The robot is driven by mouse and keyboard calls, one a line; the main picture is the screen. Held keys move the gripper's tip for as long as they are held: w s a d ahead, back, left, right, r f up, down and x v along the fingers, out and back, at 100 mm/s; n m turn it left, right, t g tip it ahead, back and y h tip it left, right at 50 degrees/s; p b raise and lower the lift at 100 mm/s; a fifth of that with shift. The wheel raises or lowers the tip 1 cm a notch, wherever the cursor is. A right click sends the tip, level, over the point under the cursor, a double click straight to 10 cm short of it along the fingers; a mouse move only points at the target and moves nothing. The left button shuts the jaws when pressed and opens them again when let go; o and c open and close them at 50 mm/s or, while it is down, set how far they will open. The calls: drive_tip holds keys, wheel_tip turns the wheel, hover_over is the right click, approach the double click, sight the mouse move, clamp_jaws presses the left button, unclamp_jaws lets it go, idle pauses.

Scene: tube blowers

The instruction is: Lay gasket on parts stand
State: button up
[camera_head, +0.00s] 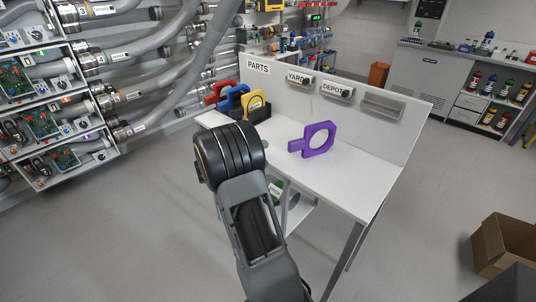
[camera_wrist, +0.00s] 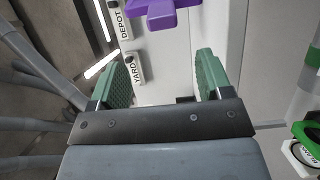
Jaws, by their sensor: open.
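A purple ring-shaped gasket (camera_head: 320,151) with a square tab is on the white top of the parts stand (camera_head: 345,190), right of its middle. I cannot tell for sure if it lies flat or stands on edge. Part of it shows at the top edge of the wrist view (camera_wrist: 152,14). My gripper (camera_wrist: 163,76) is open, with its green fingers apart and nothing between them. The gasket is beyond the fingertips, apart from them. In the head view my arm hides most of the gripper, at the left front of the stand.
Red (camera_head: 214,94), blue (camera_head: 232,98) and yellow (camera_head: 256,107) ring-shaped pieces stand in a dark holder at the stand's back left. A back panel with PARTS, YARD (camera_head: 297,78) and DEPOT (camera_head: 335,89) labels rises behind. A cardboard box (camera_head: 505,245) is at right. The stand's right front is clear.

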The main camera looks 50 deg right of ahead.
drive_tip(key=w+a+r+n+t+y, duration=0.2)
drive_tip(key=w+a+r+t+y, duration=0.15)
drive_tip(key=w+a+t, duration=0.5)
drive_tip(key=w+a+r+n+t+y, duration=0.2)
drive_tip(key=w+a+t+y, duration=0.35)
drive_tip(key=t, duration=0.55)
drive_tip(key=s+a+n+y, duration=0.1)
drive_tip(key=s+a+y, duration=0.15)
drive_tip(key=a, duration=0.25)
drive_tip(key=s+a+n+y, duration=0.1)
drive_tip(key=a+y, duration=0.3)
drive_tip(key=a, duration=0.2)
drive_tip(key=s+a+f+g, duration=0.1)
drive_tip(key=s+f+g, duration=0.1)
drive_tip(key=s, duration=0.4)
drive_tip(key=s+a+f+m+g, duration=0.1)
drive_tip(key=s+a+f+g, duration=0.1)
drive_tip(key=s+g, duration=0.2)
drive_tip(key=s+a+f+g+y, duration=0.1)
drive_tip(key=s+a+f+g, duration=0.1)
drive_tip(key=s, duration=0.8)
drive_tip(key=shift+f+m+g, duration=0.15)
drive_tip(key=shift+m+g, duration=0.15)
drive_tip(key=shift+g, duration=0.45)
